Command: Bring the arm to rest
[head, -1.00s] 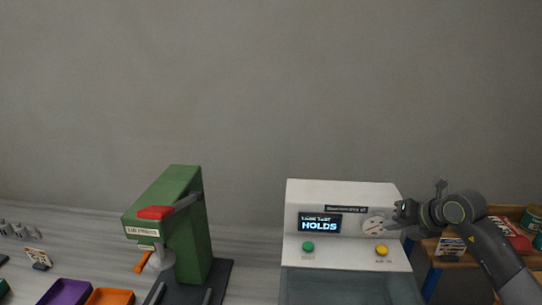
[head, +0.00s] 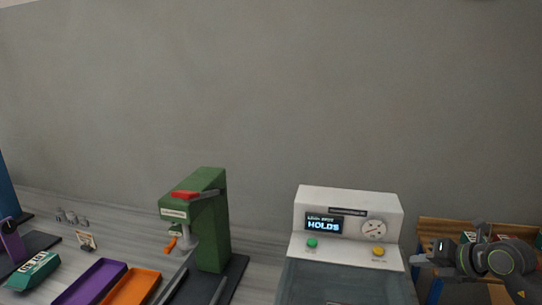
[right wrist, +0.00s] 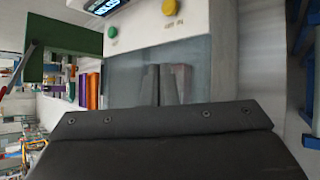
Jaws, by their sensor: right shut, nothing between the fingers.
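My right arm comes in at the lower right of the head view. My right gripper (head: 420,260) is shut and empty, just right of the white machine (head: 350,205). The machine has a display reading HOLDS, a round dial (head: 373,230), a green button (head: 312,243) and a yellow button (head: 378,251). In the right wrist view the green button (right wrist: 112,31) and yellow button (right wrist: 170,6) show beyond the gripper, above a grey see-through front (right wrist: 125,80). My left gripper is not in view.
A green press (head: 210,230) with a red lever stands left of the machine. Purple (head: 90,283) and orange (head: 132,288) trays and a dark green box (head: 32,270) lie on the counter's left. A wooden shelf (head: 450,229) stands behind my right arm.

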